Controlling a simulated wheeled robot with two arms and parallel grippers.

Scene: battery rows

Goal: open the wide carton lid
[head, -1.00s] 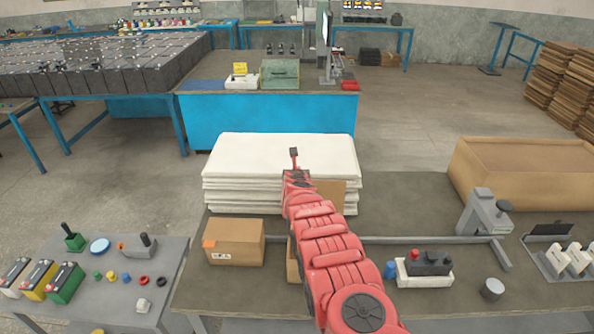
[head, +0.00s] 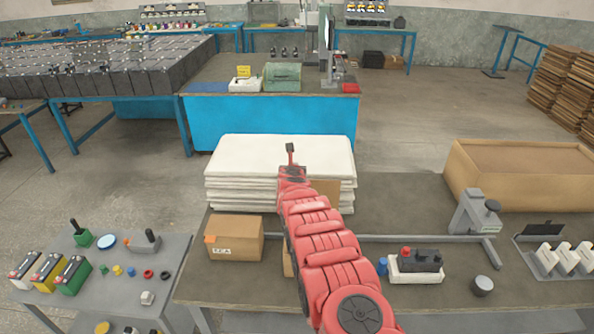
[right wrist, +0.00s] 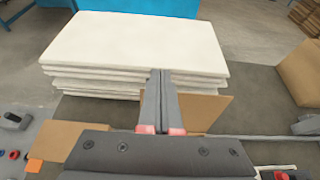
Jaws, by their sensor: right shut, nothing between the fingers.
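My right gripper (head: 291,148) is shut and empty, held above the table in front of the white stack. In the right wrist view its two fingers (right wrist: 160,75) are together. A cardboard carton lies mostly hidden behind my right arm; an upright brown panel (head: 327,190), which looks like its raised flap, shows beside the arm. That panel also shows behind the fingers in the right wrist view (right wrist: 205,112). A closed brown carton (head: 235,238) with an orange label stands to its left. I cannot tell which carton is the wide one. My left gripper is out of view.
A stack of white sheets (head: 280,158) stands behind the cartons. A large brown box (head: 455,180) is at the right. A metal rail (head: 420,238), a white tray with a dark block (head: 415,278) and a grey cylinder (head: 482,286) lie right of my arm. Batteries (head: 50,272) stand at the left.

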